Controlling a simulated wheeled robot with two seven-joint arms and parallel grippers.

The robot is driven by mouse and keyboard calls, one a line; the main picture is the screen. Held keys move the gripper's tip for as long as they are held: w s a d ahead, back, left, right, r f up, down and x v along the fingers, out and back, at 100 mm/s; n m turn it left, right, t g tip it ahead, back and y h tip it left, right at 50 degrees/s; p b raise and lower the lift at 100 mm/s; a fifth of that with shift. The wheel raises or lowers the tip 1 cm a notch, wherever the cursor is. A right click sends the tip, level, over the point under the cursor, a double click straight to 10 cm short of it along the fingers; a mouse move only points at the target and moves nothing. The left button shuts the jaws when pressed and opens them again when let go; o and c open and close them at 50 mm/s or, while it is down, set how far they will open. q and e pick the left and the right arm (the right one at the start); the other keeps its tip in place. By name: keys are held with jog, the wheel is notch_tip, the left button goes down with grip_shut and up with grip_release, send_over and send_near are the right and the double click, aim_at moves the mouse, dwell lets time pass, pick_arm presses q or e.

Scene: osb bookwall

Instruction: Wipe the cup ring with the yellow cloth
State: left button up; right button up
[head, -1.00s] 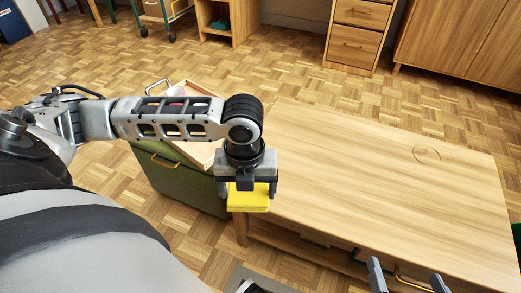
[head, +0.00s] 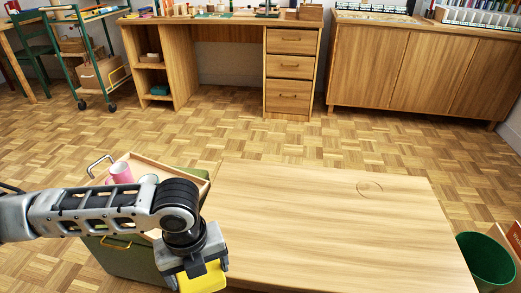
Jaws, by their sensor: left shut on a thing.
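The yellow cloth (head: 203,279) is held in my left gripper (head: 194,272), which is shut on it near the table's front left corner. The cup ring (head: 370,187) is a faint dark round mark on the wooden table (head: 300,225), toward the far right part of its top. The cloth is well to the left of and nearer than the ring, apart from it. My right gripper is not in view.
A green cabinet (head: 129,262) with a wooden tray (head: 186,170) stands left of the table; a pink cup (head: 121,173) is in the tray. A green bin (head: 486,262) stands at the right. The tabletop is otherwise bare. A desk (head: 225,50) and sideboard (head: 400,70) stand behind.

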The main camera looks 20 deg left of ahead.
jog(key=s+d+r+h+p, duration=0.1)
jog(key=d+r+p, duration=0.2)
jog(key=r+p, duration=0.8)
jog(key=p, duration=0.4)
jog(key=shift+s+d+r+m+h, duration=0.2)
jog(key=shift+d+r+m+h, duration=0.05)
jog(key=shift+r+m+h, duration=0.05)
jog(key=p, duration=0.1)
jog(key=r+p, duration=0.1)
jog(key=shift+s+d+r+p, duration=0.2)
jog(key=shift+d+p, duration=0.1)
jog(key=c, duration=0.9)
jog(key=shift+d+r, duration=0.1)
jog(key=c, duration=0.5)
pick_arm(q)
jog(key=w+d+r+n, duration=0.2)
jog(key=r+n, duration=0.5)
jog(key=n, duration=0.6)
jog(key=w+d+r+n, duration=0.2)
jog(key=w+r+n, duration=0.2)
jog(key=n, duration=0.9)
notch_tip(320, 180, up, 4)
jog(key=shift+d+f+n, duration=0.1)
jog(key=shift+d+n, duration=0.1)
jog(key=shift+n, duration=0.2)
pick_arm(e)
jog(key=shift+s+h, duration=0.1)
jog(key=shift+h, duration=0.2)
